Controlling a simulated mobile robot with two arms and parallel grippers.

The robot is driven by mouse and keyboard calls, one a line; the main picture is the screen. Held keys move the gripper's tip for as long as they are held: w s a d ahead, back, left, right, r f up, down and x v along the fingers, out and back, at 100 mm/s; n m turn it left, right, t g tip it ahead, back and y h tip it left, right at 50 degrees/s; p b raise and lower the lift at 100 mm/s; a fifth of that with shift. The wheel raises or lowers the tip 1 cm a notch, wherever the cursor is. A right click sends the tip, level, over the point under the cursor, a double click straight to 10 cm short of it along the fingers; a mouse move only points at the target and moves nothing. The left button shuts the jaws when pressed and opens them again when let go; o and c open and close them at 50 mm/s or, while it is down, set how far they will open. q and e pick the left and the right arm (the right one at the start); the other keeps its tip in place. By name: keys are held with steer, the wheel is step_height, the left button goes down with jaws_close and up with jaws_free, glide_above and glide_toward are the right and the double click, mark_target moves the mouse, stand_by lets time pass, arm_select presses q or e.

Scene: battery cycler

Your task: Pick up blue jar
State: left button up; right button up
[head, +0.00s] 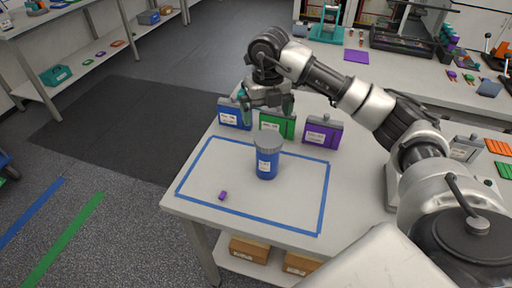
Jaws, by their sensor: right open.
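The blue jar (267,164) stands upright on the white table, inside a blue tape rectangle. It has a grey lid and a small white label. My right gripper (266,108) is open and empty, behind and above the jar, close to the upright blue and green packs. A clear gap shows between its fingers and the jar's lid. My left gripper is not in view.
Blue (234,113), green (277,122) and purple (322,131) labelled packs stand in a row behind the taped area. A small purple block (223,195) lies left of the jar. The taped area around the jar is mostly clear.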

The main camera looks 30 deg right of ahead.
mark_target(268, 138)
steer(key=shift+s+a+f+p, duration=0.15)
steer(key=shift+s+f+p, duration=0.15)
steer(key=shift+s+f, duration=0.7)
step_height(268, 138, down, 2)
steer(key=shift+s+f, duration=0.1)
steer(key=shift+f, duration=0.1)
steer(key=f+p, duration=0.1)
steer(key=f, duration=0.2)
steer(key=f+p, duration=0.1)
steer(key=shift+w+f+p, duration=0.2)
steer(key=shift+w+p, duration=0.1)
steer(key=shift+f, duration=0.4)
steer(key=shift+c, duration=1.4)
steer(key=c, duration=0.7)
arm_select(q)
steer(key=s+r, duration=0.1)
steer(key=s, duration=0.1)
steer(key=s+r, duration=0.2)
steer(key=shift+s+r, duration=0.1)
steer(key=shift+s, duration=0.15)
arm_select(e)
steer(key=shift+c, duration=0.6)
